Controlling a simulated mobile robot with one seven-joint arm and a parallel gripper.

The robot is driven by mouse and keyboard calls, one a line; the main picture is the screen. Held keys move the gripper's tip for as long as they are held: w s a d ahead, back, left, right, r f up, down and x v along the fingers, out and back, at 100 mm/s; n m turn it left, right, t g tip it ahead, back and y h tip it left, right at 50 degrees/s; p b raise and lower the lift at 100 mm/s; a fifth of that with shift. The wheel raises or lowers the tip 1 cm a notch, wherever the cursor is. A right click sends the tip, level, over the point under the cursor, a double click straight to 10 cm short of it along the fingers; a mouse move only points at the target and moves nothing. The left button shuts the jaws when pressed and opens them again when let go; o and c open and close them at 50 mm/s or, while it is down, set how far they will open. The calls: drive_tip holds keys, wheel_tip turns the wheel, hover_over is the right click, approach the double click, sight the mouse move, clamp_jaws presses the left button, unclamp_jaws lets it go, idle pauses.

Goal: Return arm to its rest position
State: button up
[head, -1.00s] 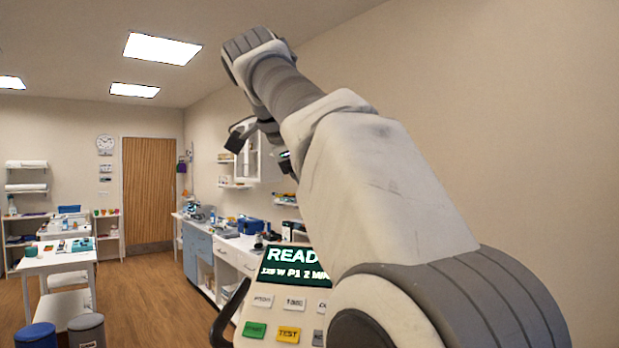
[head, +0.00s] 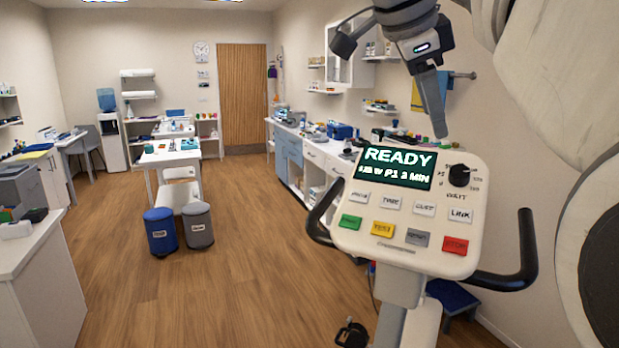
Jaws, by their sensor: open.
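My gripper (head: 434,112) hangs at the top right of the head view, fingers pointing down, above the bike console (head: 400,212). It is open and nothing shows between its fingers. The fingers overlap from this side, so the gap is hard to see. The fingertips look close above the console's upper edge, but I cannot tell the exact distance. My pale arm links fill the right side of the view, partly cut off by the frame.
The console reads READY and has black handlebars (head: 508,262) on both sides. A blue bin (head: 160,232) and a grey bin (head: 197,226) stand by a white table (head: 160,160). A counter (head: 330,160) runs along the right wall. The wooden floor (head: 260,270) is clear in the middle.

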drive_tip(key=s+a+f+n+y, duration=0.1)
drive_tip(key=s+f+n, duration=0.5)
drive_tip(key=f, duration=0.4)
drive_tip(key=s+a+f+n+y, duration=0.2)
drive_tip(key=s+f+n, duration=0.4)
drive_tip(key=f, duration=0.4)
drive_tip(key=s+a+f+n+t+y, duration=0.1)
drive_tip(key=s+f+n+y, duration=0.1)
drive_tip(key=s+f+n, duration=0.4)
wheel_tip(320, 180, down, 4)
drive_tip(key=shift+a+n, duration=0.15)
drive_tip(key=shift+n, duration=0.75)
